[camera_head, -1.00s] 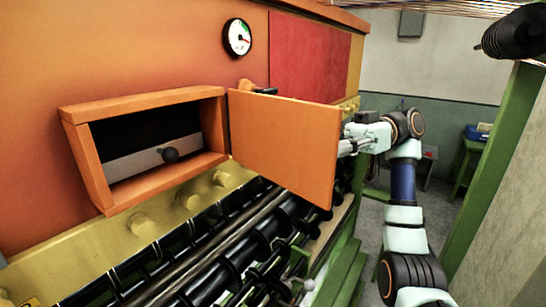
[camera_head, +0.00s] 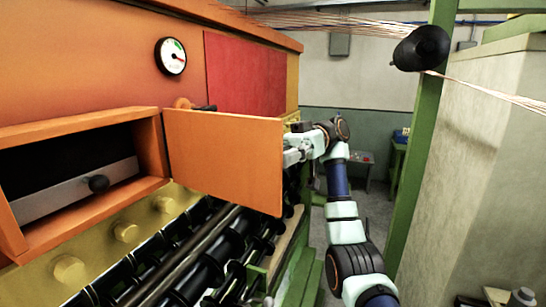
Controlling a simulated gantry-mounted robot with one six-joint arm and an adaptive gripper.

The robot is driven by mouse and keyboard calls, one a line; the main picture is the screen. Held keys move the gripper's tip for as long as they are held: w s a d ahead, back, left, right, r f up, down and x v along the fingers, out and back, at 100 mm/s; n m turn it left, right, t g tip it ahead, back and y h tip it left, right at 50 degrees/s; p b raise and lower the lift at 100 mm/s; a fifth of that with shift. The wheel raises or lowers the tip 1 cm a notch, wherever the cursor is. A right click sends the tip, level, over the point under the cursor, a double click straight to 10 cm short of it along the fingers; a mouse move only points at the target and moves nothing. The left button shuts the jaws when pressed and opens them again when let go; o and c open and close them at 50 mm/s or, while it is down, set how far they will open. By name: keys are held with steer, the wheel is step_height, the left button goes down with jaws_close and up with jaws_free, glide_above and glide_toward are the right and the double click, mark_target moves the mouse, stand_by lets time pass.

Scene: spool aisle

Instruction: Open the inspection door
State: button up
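The orange inspection door (camera_head: 222,158) stands swung open, well away from its orange frame (camera_head: 152,150) on the machine's side. Inside the frame's dark opening are a grey bar (camera_head: 60,195) and a black round knob (camera_head: 98,184). My gripper (camera_head: 290,157) is at the door's right edge, reaching in from the right. The door hides part of the fingertips, so I cannot tell whether they touch the door or how far apart they are.
A dial gauge (camera_head: 171,57) and a red panel (camera_head: 245,75) are on the machine above the door. Black rollers (camera_head: 190,262) run below it. A green post (camera_head: 423,150) stands to the right, with a black spool (camera_head: 421,48) near its top. Floor shows between machine and post.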

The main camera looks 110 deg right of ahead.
steer(key=shift+r, duration=0.1)
step_height(320, 180, up, 10)
steer(key=shift+f, duration=0.1)
stand_by(0.3)
